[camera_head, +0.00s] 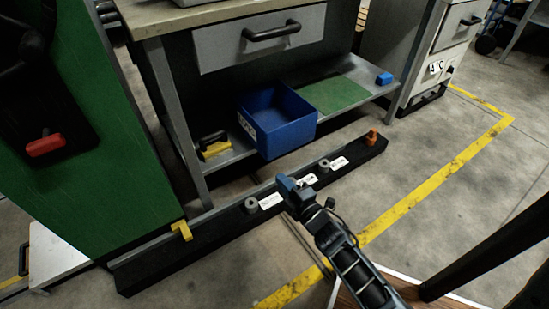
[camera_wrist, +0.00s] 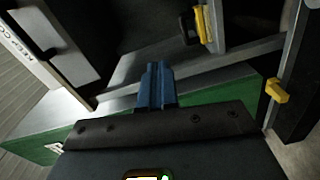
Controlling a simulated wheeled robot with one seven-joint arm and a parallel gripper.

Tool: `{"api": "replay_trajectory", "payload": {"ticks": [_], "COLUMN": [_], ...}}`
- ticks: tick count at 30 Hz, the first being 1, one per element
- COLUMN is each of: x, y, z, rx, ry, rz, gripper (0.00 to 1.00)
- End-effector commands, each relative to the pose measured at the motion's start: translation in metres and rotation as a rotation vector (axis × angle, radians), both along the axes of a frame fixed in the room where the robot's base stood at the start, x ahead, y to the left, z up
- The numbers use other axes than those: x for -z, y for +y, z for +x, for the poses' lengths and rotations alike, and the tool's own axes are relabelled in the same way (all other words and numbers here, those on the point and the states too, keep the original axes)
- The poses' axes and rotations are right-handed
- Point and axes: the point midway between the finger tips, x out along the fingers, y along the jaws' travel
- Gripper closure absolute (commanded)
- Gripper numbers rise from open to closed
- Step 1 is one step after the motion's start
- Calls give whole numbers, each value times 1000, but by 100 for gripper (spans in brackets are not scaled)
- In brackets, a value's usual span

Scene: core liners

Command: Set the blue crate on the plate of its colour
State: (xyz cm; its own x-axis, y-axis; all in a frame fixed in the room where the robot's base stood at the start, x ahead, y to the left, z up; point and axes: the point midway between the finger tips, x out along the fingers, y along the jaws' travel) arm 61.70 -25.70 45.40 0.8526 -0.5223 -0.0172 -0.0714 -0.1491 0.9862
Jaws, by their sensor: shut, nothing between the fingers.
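The blue crate (camera_head: 277,118) is an open box with a white label on its left side. It sits on the low grey shelf under the workbench, its front jutting over the shelf's front edge. A flat green plate (camera_head: 336,94) lies on the shelf to its right. I see no blue plate; what lies under the crate is hidden. My gripper (camera_head: 286,183) is shut and empty, in front of and below the crate, above the black rail. Its blue fingers show together in the wrist view (camera_wrist: 156,86). I cannot make out the crate in the wrist view.
A black rail (camera_head: 200,240) with pegs and white labels lies on the floor before the shelf. A small blue block (camera_head: 384,78) is at the shelf's right end. A yellow-and-black item (camera_head: 214,146) stands left of the crate. A green cabinet (camera_head: 90,150) is at left.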

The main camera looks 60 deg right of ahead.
Motion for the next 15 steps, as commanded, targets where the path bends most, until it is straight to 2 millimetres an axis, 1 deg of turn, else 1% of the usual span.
{"api": "replay_trajectory", "payload": {"ticks": [1,4,7,11,15], "x": [17,28,32,33,32], "y": [-21,-44,-57,-65,-76], "z": [5,9,12,18,35], "rx": [20,39,47,50,49], "ry": [18,51,70,77,74], "rz": [-44,-107,-140,-152,-153], "gripper": [100,100,100,100,100]}}
